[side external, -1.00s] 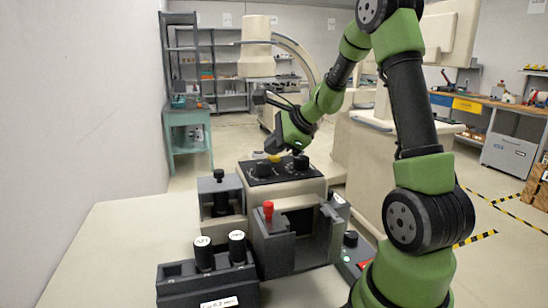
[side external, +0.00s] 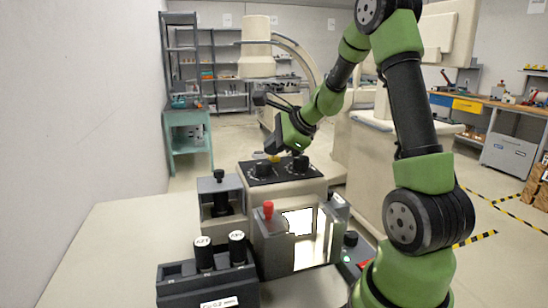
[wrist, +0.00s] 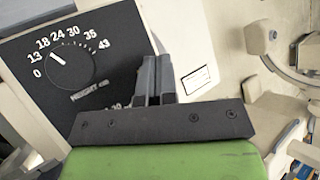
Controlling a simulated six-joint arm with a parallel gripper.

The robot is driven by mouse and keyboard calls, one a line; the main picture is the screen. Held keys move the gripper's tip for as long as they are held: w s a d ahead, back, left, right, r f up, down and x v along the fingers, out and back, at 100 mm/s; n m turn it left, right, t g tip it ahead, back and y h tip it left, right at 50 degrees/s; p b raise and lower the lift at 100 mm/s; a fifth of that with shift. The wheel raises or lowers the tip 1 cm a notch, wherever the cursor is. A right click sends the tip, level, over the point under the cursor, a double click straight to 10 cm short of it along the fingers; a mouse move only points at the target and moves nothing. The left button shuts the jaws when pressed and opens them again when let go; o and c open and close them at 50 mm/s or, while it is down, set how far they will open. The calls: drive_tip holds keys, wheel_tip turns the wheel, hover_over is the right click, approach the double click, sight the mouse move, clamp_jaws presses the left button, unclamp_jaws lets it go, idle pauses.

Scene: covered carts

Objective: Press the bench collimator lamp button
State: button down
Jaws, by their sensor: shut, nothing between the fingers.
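The bench collimator (side external: 262,183) is a beige box with a black top panel and two black knobs (side external: 300,164). A yellow button (side external: 274,158) shows at the panel's far edge, partly covered by my gripper (side external: 272,149). My gripper points down, its fingertips at or just above the button; contact cannot be told. In the wrist view my gripper (wrist: 157,72) is shut and empty beside the black dial panel (wrist: 115,35), and the button is hidden.
A grey holder with a red-topped plunger (side external: 268,210) stands in front. A rack with two black cylinders (side external: 204,255) is at front left, and a grey frame with a black knob (side external: 219,176) behind it. The bench's left side (side external: 110,245) is bare.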

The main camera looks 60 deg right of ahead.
sight(274, 159)
drive_tip(key=shift+s+a+f, duration=0.1)
drive_tip(key=shift+s+f, duration=0.1)
drive_tip(key=shift+f, duration=0.2)
drive_tip(key=shift+r, duration=0.7)
drive_tip(key=shift+r, duration=2.55)
wheel_tip(274, 159, up, 7)
drive_tip(key=w+d+r, duration=0.3)
drive_tip(key=w+d, duration=0.2)
drive_tip(key=d, duration=0.2)
drive_tip(key=shift+w, duration=0.4)
